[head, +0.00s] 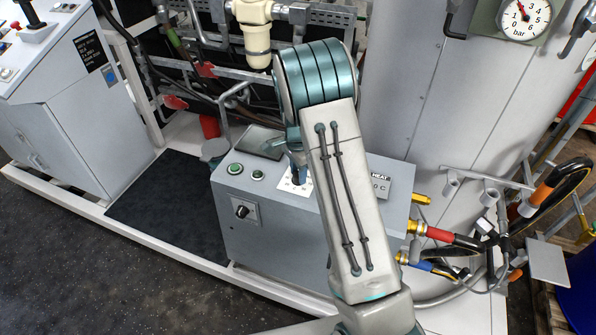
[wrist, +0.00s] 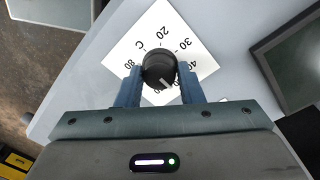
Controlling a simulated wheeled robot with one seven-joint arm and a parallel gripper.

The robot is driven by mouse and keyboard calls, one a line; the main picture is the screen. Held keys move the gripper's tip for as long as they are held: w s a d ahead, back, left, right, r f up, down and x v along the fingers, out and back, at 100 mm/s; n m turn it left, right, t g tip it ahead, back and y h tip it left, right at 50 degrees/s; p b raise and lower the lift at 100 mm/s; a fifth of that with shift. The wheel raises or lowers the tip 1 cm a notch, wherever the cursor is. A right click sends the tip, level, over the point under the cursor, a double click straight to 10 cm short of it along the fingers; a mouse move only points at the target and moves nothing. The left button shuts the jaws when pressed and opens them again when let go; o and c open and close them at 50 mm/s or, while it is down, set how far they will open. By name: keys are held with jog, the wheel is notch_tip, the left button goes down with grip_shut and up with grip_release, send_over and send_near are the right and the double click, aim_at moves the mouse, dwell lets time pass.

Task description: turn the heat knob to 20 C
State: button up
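The heat knob (wrist: 158,66) is a round black knob on a white dial plate (wrist: 150,28), seen in the wrist view. The plate reads 20 at the top, then 30 and 40 down the right, with C and 80 on the left. The knob's white mark points to the lower right, past the 40, and not at the 20. My gripper (wrist: 160,72) has its two blue fingers on either side of the knob, very close to it. I cannot tell whether they press on it. In the head view my gripper (head: 296,178) is over the dial plate (head: 287,190) and hides the knob.
The grey control box (head: 262,237) carries a dark screen (head: 259,141), two green buttons and another black knob (head: 241,211) on its front. A HEAT display (head: 380,187) is partly behind my arm. Hoses and a large grey tank (head: 420,110) stand on the right.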

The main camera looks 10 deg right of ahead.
jog(key=c, duration=0.4)
jog(key=shift+c, duration=0.2)
